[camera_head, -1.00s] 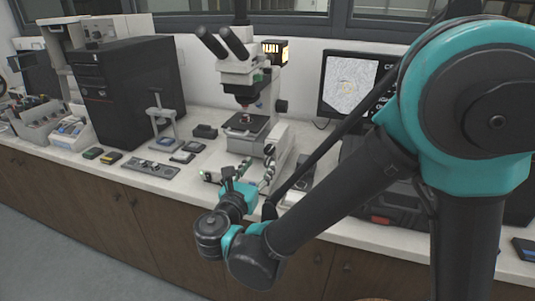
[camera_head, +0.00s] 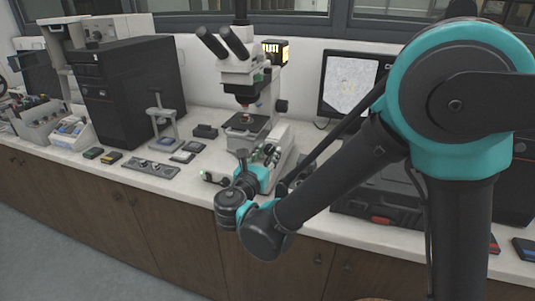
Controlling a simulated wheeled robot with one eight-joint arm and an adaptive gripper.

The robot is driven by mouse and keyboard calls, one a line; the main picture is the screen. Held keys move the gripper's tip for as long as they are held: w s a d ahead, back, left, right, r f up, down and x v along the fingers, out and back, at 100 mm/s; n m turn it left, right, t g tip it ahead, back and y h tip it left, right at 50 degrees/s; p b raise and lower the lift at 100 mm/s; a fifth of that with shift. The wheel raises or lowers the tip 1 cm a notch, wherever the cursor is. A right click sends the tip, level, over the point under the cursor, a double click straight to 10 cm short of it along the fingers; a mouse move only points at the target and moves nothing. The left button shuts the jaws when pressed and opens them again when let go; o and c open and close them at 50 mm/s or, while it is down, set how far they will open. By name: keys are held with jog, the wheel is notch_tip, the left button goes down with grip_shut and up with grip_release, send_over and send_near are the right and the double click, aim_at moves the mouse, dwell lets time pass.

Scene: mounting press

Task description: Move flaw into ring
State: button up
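The monitor (camera_head: 350,82) stands at the back right and shows a grey speckled picture. A faint yellowish outline is in that picture, but I cannot clearly make out a ring or a flaw. The microscope (camera_head: 238,68) stands left of the monitor, with its stage (camera_head: 246,124) under the objective. Small knobs (camera_head: 270,153) sit on the right side of its base. My gripper (camera_head: 243,157) is in front of the stage, close to the knobs and left of them. It is small and partly hidden by my wrist; I cannot tell whether it touches a knob or how far its fingers are apart.
A black computer tower (camera_head: 118,90) stands at the left. A small stand (camera_head: 161,122), a flat grey plate (camera_head: 150,170) and several small dark blocks lie left of the microscope. A black case (camera_head: 375,195) is on the right, behind my arm. The front bench strip at left is mostly clear.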

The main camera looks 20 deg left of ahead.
grip_shut()
jog(key=shift+m, duration=2.2)
jog(key=shift+o, duration=2.2)
grip_release()
jog(key=s+d, duration=0.1)
jog(key=s, duration=1.1)
jog(key=shift+d, duration=0.15)
jog(key=shift+c, duration=0.5)
